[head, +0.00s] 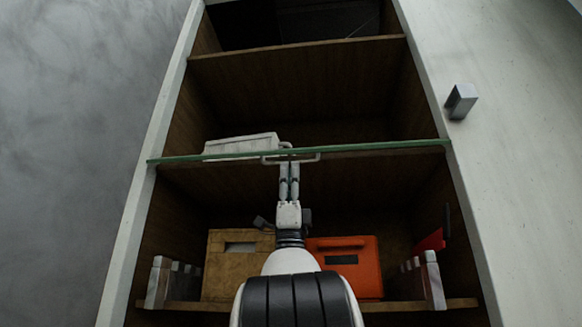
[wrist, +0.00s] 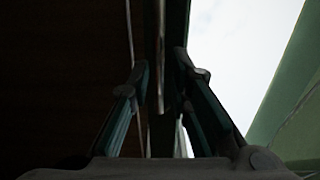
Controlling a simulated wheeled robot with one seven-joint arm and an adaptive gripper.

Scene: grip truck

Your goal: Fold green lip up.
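The green lip (head: 380,148) shows as a thin strip across the cabinet front at the middle shelf, with its ends over the side frames. A pale handle (head: 310,158) sits at its middle. My gripper (head: 289,166) points up at the handle from below, its fingers close together in the head view. In the wrist view, the fingers of my gripper (wrist: 165,72) stand apart on either side of narrow upright strips, which may be the lip or handle. Contact cannot be told in the dark. A green surface (wrist: 285,80) shows at the right there.
A white box (head: 242,143) stands on the shelf behind the lip. Below are a tan box (head: 222,280), an orange case (head: 360,265) and a red object (head: 430,241) at the right wall. Pale racks (head: 158,282) stand at both sides. A grey block (head: 460,101) juts from the right panel.

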